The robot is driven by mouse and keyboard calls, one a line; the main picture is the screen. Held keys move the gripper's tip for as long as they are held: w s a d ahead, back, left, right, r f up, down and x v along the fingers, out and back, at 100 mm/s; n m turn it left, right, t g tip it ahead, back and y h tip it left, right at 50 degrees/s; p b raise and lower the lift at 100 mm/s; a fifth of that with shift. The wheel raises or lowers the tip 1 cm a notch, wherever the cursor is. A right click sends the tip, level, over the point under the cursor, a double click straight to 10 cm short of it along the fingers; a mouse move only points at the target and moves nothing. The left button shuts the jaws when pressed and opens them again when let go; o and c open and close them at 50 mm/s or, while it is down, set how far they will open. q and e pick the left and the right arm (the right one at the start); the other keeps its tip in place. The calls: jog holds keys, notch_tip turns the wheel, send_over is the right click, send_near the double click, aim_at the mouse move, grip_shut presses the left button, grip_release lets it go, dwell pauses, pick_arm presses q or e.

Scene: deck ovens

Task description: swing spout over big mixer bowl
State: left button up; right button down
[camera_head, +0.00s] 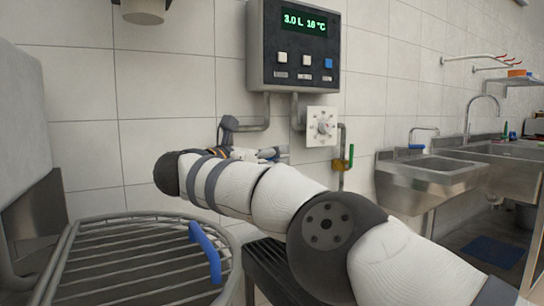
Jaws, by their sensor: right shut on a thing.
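The big mixer bowl (232,284) is at the lower left, under a wire guard (130,250) with a blue handle (205,250). The spout is beyond the bowl's far right side, near the wall. My left gripper is not in view.
The water meter (295,45) on the tiled wall reads 3.0 L and 16 °C. Steel sinks (440,180) stand at the right. The grey mixer body (25,130) stands at the left.

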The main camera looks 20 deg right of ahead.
jog(key=c, duration=1.3)
grip_release()
jog(key=v, duration=1.2)
